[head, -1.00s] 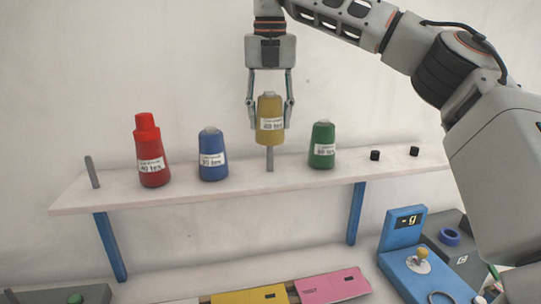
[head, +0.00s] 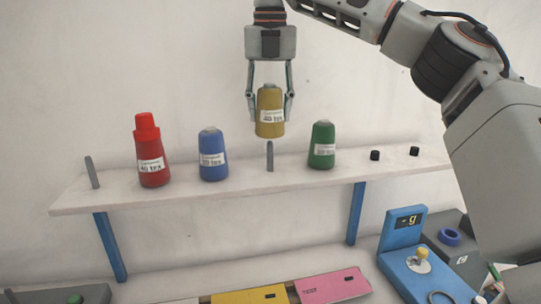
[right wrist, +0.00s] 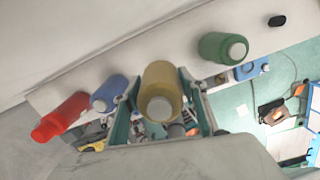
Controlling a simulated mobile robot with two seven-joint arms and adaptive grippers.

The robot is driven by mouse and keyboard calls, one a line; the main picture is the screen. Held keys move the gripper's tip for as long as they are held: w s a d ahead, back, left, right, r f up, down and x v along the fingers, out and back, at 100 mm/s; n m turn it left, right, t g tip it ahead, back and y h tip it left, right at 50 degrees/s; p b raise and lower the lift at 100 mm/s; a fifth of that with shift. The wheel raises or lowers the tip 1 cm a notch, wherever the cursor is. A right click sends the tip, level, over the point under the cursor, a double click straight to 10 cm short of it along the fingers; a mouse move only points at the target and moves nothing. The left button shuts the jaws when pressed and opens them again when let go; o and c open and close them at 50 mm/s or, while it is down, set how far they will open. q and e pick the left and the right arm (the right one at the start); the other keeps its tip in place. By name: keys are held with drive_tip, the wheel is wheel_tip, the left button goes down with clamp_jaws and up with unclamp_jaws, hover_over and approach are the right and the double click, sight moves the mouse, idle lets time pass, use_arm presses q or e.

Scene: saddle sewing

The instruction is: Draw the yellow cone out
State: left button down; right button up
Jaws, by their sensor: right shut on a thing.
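The yellow cone (head: 270,108), with a white label, is upright between the fingers of my right gripper (head: 270,100). The gripper is shut on it from above. The cone's bottom is just above the top of a grey peg (head: 270,157) on the shelf, with a small gap. In the right wrist view the yellow cone (right wrist: 161,85) sits between the two fingers (right wrist: 160,110). My left gripper is not in view.
On the white shelf (head: 110,193) stand a red cone (head: 151,155), a blue cone (head: 212,155) and a green cone (head: 321,147). A bare peg (head: 92,172) is at the left end, and two black knobs (head: 375,155) at the right. A blue scale (head: 402,245) is below.

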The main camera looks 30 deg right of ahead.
sight(270, 89)
drive_tip(key=shift+r, duration=2.05)
